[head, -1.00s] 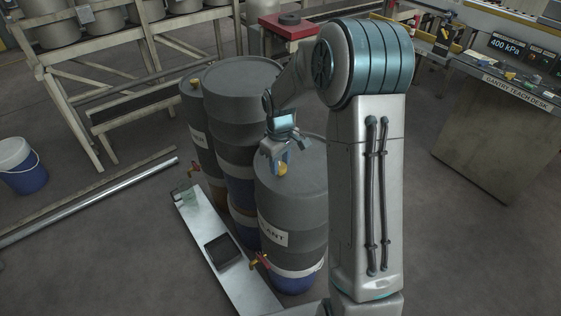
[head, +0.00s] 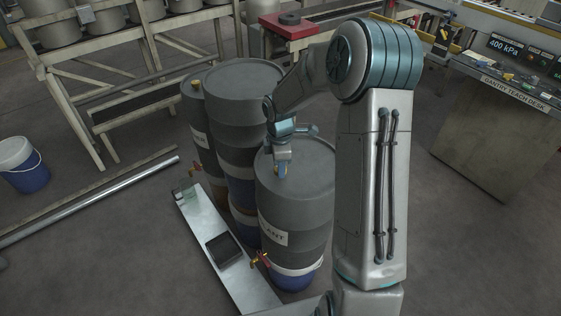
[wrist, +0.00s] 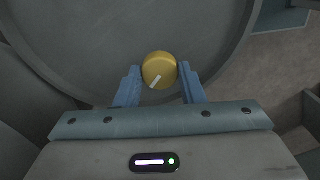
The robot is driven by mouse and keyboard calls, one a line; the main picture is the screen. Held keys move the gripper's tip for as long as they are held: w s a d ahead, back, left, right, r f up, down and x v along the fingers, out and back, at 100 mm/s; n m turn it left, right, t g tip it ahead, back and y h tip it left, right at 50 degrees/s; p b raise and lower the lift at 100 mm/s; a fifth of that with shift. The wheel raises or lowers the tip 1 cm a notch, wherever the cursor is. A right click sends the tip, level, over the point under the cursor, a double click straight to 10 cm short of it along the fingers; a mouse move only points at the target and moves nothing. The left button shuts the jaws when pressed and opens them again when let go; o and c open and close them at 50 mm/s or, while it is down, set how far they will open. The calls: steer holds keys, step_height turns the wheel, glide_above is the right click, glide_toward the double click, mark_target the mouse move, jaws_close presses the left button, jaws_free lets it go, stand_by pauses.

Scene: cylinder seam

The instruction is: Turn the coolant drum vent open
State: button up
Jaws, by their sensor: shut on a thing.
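The coolant drum (head: 295,215) is a grey upright drum with a white label, of which only "ANT" shows. Its vent is a round yellow knob (wrist: 159,66) on the drum top near the rim, with a white mark pointing down and slightly left in the wrist view. In the head view only a little of the yellow knob (head: 283,174) shows below the fingers. My gripper (wrist: 160,71) has its blue fingers on the two sides of the knob, shut on it. My gripper (head: 282,168) also shows in the head view, pointing down at the drum top.
More grey drums (head: 240,95) stand close behind and left. A red and brass tap (head: 261,259) sticks out low on the coolant drum. A pale plank with a black tray (head: 224,248) lies in front. A gauge on the desk reads 400 kPa (head: 505,45).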

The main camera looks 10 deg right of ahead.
steer(key=shift+w+r+n, duration=0.15)
steer(key=shift+n, duration=0.45)
steer(key=o, duration=1)
step_height(320, 180, up, 14)
steer(key=shift+f, duration=0.15)
